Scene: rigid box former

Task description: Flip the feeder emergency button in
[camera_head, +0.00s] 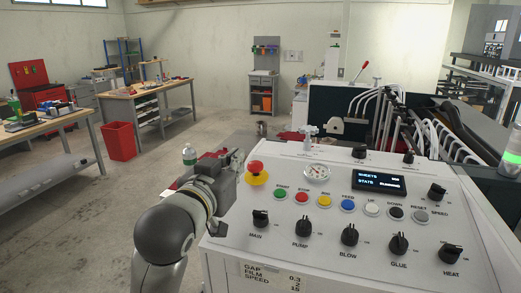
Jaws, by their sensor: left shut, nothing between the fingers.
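The emergency button is a red mushroom head (256,167) on a yellow base at the upper left corner of the white control panel (290,245). The head stands above its base. My left gripper (237,160) is just left of the button, its dark fingers shut and empty. I cannot tell whether the fingertips touch the button. My left arm comes in from the bottom left and hides part of the panel's left edge. The panel's display (379,183) is lit and appears to read "running". My right gripper is out of view.
Several coloured push buttons, black knobs and a round gauge (317,173) sit right of the emergency button. Hoses and machine parts stand behind the panel. A red bin (120,141) and workbenches stand farther left, with open floor between.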

